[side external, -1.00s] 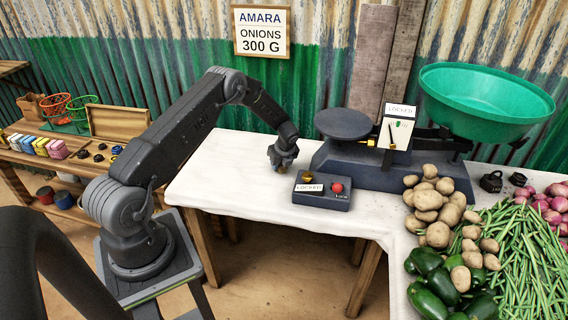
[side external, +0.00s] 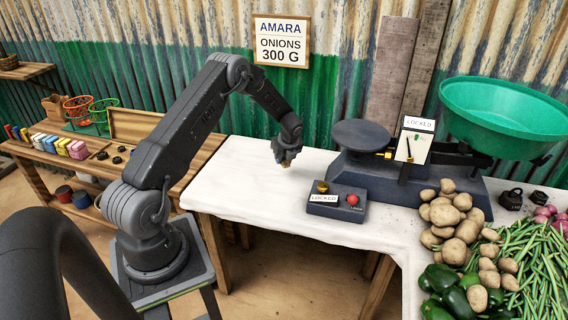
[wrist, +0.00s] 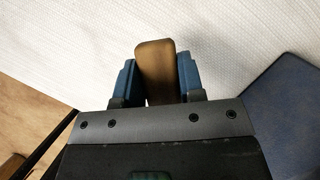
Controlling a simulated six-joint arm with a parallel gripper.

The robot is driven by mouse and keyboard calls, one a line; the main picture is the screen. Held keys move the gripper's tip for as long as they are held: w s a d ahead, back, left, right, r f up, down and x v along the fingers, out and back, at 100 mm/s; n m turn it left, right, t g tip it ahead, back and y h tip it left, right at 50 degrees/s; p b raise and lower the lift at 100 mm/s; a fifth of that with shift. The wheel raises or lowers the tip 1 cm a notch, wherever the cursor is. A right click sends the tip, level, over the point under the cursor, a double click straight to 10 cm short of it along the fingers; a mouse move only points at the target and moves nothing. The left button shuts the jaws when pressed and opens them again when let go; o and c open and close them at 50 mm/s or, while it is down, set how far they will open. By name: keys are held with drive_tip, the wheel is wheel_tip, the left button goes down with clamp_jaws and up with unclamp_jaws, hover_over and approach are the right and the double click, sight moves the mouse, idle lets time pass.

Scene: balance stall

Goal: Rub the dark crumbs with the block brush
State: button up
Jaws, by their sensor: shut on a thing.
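My gripper (side external: 287,162) is over the white-covered table (side external: 232,185), left of the control box. In the wrist view, my gripper (wrist: 158,78) is shut on a brown wooden block, the block brush (wrist: 155,62), between its two blue fingers. In the side view only a small tan bit of the brush (side external: 286,163) shows below the fingers, at or just above the cloth; I cannot tell if it touches. Its bristles are hidden. I see no dark crumbs in either view.
The control box (side external: 336,201) with a brass knob, a red button and a LOCKED label stands right of my gripper. The balance scale (side external: 365,178) with a green pan (side external: 500,115) is behind it. Potatoes (side external: 452,215) and beans lie right. Cloth at the left is clear.

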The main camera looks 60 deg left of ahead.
drive_tip(key=shift+r, duration=1.35)
drive_tip(key=shift+s, duration=0.1)
